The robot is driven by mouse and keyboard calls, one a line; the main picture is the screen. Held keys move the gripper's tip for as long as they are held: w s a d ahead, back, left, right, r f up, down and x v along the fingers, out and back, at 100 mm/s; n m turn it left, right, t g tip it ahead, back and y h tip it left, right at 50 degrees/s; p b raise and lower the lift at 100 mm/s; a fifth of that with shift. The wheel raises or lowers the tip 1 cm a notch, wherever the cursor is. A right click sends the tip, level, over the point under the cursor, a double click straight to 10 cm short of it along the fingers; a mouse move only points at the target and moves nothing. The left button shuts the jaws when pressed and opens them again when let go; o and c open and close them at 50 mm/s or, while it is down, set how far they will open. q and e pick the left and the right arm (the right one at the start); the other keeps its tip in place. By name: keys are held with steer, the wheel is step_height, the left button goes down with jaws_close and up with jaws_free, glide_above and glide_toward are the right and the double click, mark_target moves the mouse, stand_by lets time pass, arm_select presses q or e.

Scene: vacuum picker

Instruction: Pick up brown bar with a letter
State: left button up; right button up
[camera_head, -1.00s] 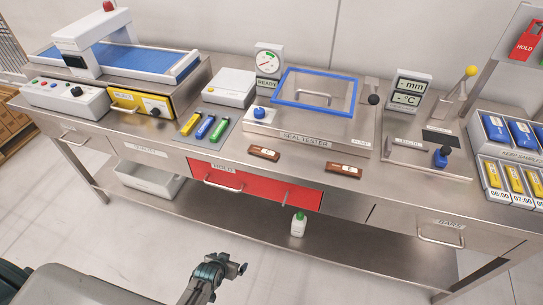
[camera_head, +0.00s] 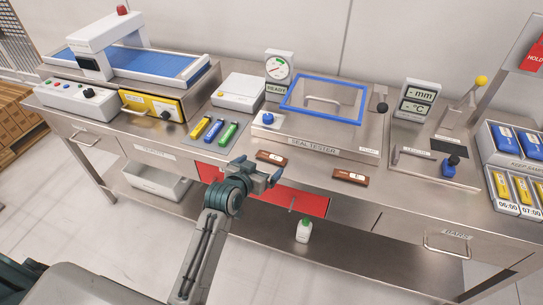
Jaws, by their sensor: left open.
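Two brown bars with small pale labels lie on the front part of the steel bench. The left brown bar (camera_head: 271,158) lies in front of the seal tester, near its left end. The right brown bar (camera_head: 350,177) lies farther right, near the bench's front edge. The letters on the labels are too small to read. My left gripper (camera_head: 261,173) is open and empty, just in front of the left bar and apart from the right one. Whether it touches the left bar cannot be told. My right gripper is out of view.
The seal tester (camera_head: 313,143) with its blue-framed lid stands behind the bars. Yellow, blue and green sticks (camera_head: 214,131) lie to the left. A length gauge with a blue knob (camera_head: 449,168) stands right. The red drawer (camera_head: 303,201) below is partly hidden by my arm.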

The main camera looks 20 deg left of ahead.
mark_target(272, 155)
arm_select(q)
steer(key=shift+w+f, duration=0.15)
steer(key=shift+w, duration=0.2)
steer(key=shift+w+d+p, duration=0.15)
steer(key=shift+w+p, duration=0.25)
steer(key=shift+w, duration=0.15)
steer(key=p+x, duration=0.1)
steer(key=x, duration=0.2)
steer(key=shift+w+d, duration=0.1)
steer(key=shift+w, duration=0.05)
steer(key=shift+w+f, duration=0.3)
steer(key=shift+w, duration=0.1)
steer(key=c, duration=0.7)
steer(key=shift+o, duration=0.2)
steer(key=shift+r+p, duration=0.2)
steer(key=shift+p, duration=0.15)
